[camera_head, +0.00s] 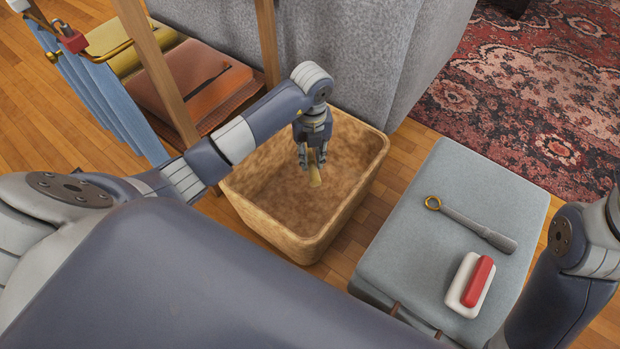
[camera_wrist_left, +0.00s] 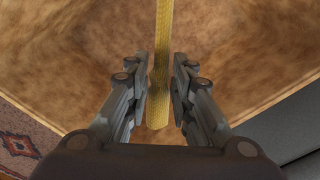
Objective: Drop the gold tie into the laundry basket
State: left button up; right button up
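The laundry basket (camera_head: 346,222) is a tan, open-topped, fuzzy-looking box on the wood floor. My left gripper (camera_head: 313,161) points down over its open top. The basket's tan inside (camera_wrist_left: 80,60) fills the background there. My right gripper is out of view.
A grey ottoman (camera_head: 410,240) right of the basket holds a grey-handled tool with a gold ring (camera_head: 472,224) and a red-and-white block (camera_head: 470,284). A grey sofa (camera_head: 350,50) stands behind the basket.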

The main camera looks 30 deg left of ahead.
pick_arm(q)
jog(key=shift+o, duration=1)
notch_tip(320, 180, up, 12)
